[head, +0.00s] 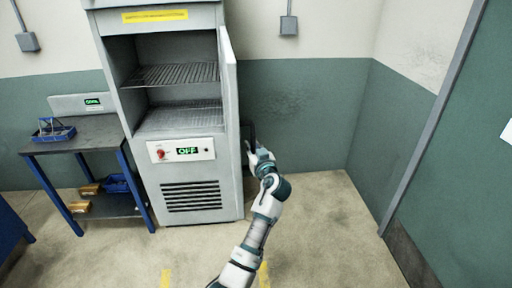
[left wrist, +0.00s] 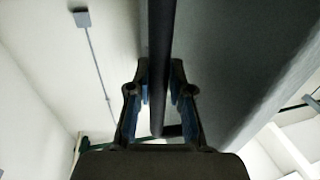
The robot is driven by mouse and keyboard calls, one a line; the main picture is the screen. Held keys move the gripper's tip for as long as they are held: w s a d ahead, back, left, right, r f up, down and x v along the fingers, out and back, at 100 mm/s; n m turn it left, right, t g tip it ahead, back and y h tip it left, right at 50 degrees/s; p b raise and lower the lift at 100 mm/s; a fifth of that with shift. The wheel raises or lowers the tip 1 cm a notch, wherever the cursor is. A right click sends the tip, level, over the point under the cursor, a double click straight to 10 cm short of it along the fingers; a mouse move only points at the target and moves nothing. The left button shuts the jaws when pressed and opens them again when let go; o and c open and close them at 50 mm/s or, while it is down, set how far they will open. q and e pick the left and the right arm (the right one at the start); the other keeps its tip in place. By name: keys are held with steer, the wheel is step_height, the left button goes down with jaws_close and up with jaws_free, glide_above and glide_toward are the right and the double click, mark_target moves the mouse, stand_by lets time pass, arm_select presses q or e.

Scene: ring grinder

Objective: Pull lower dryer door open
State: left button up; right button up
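The dryer (head: 185,175) is a tall grey cabinet, its compartment open to view with two wire racks (head: 180,74) inside. Its lower door (head: 229,85) stands swung out at the right side, seen nearly edge-on. A dark bar handle (head: 249,130) is on the door's right-hand face. My left gripper (head: 253,150) is at this handle, small and partly hidden in the head view. In the left wrist view, the dark handle (left wrist: 160,50) runs between the blue-padded fingers of my left gripper (left wrist: 160,88), which close on it from both sides. My right gripper is not in view.
A control panel (head: 181,150) reading OFF is below the compartment. The floor (head: 330,225) right of the dryer is clear, up to the green wall (head: 300,110).

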arm_select(q)
steer(key=shift+o, duration=1.2)
steer(key=shift+a, duration=0.55)
steer(key=shift+s+d, duration=0.1)
steer(key=shift+d, duration=0.25)
steer(key=v, duration=1.1)
steer(key=shift+s+f, duration=0.15)
steer(key=shift+s, duration=0.15)
